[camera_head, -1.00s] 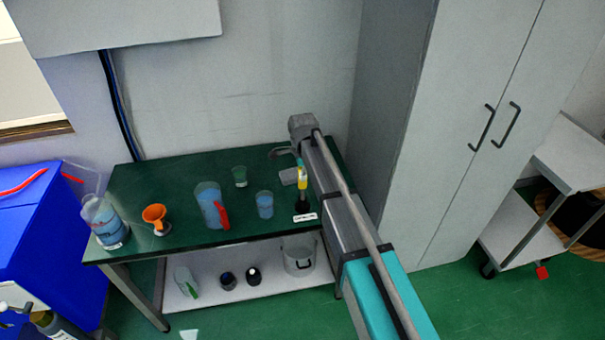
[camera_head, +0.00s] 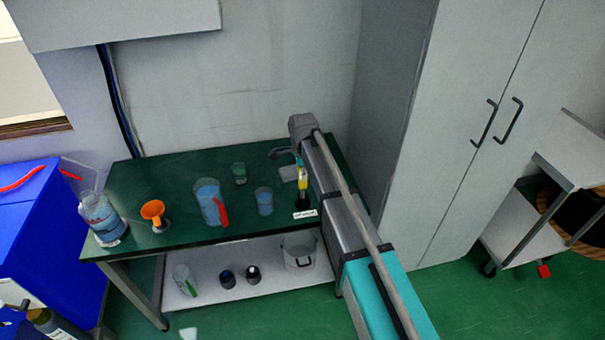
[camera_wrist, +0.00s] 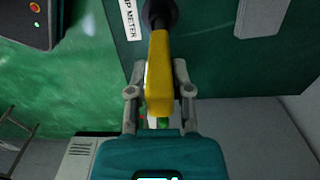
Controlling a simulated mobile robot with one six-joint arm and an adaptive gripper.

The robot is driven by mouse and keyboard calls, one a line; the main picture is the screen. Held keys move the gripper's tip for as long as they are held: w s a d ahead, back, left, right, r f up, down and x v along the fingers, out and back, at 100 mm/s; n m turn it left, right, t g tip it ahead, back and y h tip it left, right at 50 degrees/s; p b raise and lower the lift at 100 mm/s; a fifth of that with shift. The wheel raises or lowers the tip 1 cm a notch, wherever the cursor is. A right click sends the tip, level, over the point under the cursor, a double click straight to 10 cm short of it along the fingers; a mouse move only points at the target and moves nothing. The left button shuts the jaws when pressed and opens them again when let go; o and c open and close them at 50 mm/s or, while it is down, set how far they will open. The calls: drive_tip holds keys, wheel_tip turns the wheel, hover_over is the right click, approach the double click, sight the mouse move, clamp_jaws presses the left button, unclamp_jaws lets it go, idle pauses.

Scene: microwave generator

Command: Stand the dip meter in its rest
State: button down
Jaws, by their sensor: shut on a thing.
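The dip meter (camera_wrist: 159,75) is a yellow bar-shaped tool, held between the fingers of my gripper (camera_wrist: 158,90) in the wrist view. Its far end meets a round black rest (camera_wrist: 161,12) beside a white label reading "P METER" (camera_wrist: 131,18). I cannot tell how deep it sits in the rest. In the head view the yellow dip meter (camera_head: 302,178) stands roughly upright above the dark rest (camera_head: 302,199) at the right end of the green table. The label (camera_head: 305,214) lies in front of the rest. My arm hides part of this corner.
Left of the rest on the table (camera_head: 150,180) stand a small beaker (camera_head: 264,201), a green-tinted cup (camera_head: 239,173), a jug with a red handle (camera_head: 210,203), an orange funnel (camera_head: 153,212) and a large bottle (camera_head: 103,220). A tall grey cabinet (camera_head: 430,130) stands close on the right.

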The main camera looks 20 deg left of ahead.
drive_tip(key=shift+f+b, duration=0.9)
drive_tip(key=shift+f, duration=0.1)
drive_tip(key=shift+c, duration=2.3)
unclamp_jaws()
drive_tip(key=shift+r, duration=0.25)
wheel_tip(320, 180, up, 15)
drive_tip(key=p, duration=1.6)
drive_tip(key=shift+r, duration=0.2)
drive_tip(key=s+d+n, duration=0.2)
drive_tip(key=d+n, duration=0.1)
drive_tip(key=d, duration=0.9)
drive_tip(key=s+d+n, duration=0.2)
drive_tip(key=d, duration=0.9)
drive_tip(key=s+d+n, duration=0.3)
drive_tip(key=s+d, duration=0.3)
drive_tip(key=d, duration=0.4)
drive_tip(key=s+d+n+b, duration=0.1)
drive_tip(key=s+d+n, duration=0.2)
drive_tip(key=s+d, duration=0.3)
drive_tip(key=d+f, duration=0.1)
drive_tip(key=d, duration=0.3)
drive_tip(key=shift+s+d+n, duration=0.3)
drive_tip(key=shift+s+d, duration=0.05)
